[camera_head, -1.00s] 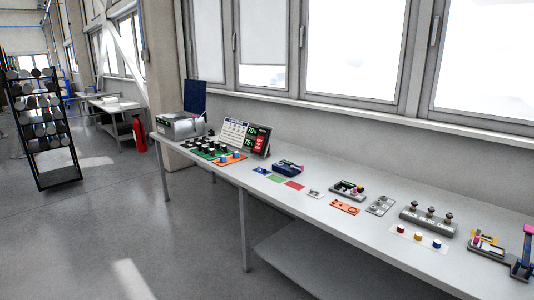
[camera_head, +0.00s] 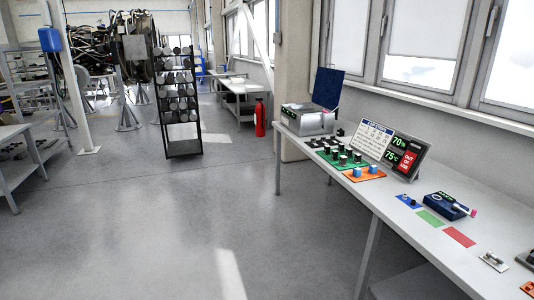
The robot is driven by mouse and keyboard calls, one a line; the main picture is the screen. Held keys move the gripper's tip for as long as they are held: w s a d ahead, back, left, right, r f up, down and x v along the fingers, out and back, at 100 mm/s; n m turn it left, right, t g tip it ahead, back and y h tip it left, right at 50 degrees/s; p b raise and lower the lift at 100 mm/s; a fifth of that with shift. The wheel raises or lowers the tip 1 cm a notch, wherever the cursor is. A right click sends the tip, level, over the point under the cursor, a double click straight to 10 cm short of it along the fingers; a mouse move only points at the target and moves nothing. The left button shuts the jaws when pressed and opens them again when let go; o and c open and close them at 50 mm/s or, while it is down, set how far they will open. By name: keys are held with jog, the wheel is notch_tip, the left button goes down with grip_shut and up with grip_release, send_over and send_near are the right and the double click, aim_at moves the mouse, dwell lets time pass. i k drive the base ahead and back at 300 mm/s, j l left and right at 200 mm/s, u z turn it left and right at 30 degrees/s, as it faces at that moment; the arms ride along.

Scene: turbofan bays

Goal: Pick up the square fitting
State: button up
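I cannot make out which part is the square fitting at this size. Small parts lie on the long grey workbench (camera_head: 385,204) at the right. A blue card (camera_head: 409,201) carries a tiny part, with a green card (camera_head: 430,218) and a red card (camera_head: 459,237) in a row beside it. A small pale plate with a metal piece on it (camera_head: 494,261) lies further right. A green tray (camera_head: 337,159) holds several dark knobs, and an orange tray (camera_head: 364,173) holds blue cylinders. My gripper is not in view.
A display (camera_head: 404,153), a blue device (camera_head: 446,207) and a grey box with a raised blue lid (camera_head: 306,119) stand on the bench. A black rack (camera_head: 182,146) and a red extinguisher (camera_head: 260,119) stand behind. The floor (camera_head: 150,230) ahead is clear.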

aim_at(342, 146)
jog(key=i+u, duration=0.1)
jog(key=i, duration=1.8)
jog(key=i+z, duration=0.15)
jog(key=i, duration=0.4)
jog(key=i+j+z, duration=0.15)
jog(key=i, duration=0.4)
jog(key=i+j+z, duration=0.1)
jog(key=i+j, duration=0.15)
jog(key=i, duration=0.3)
jog(key=z, duration=0.85)
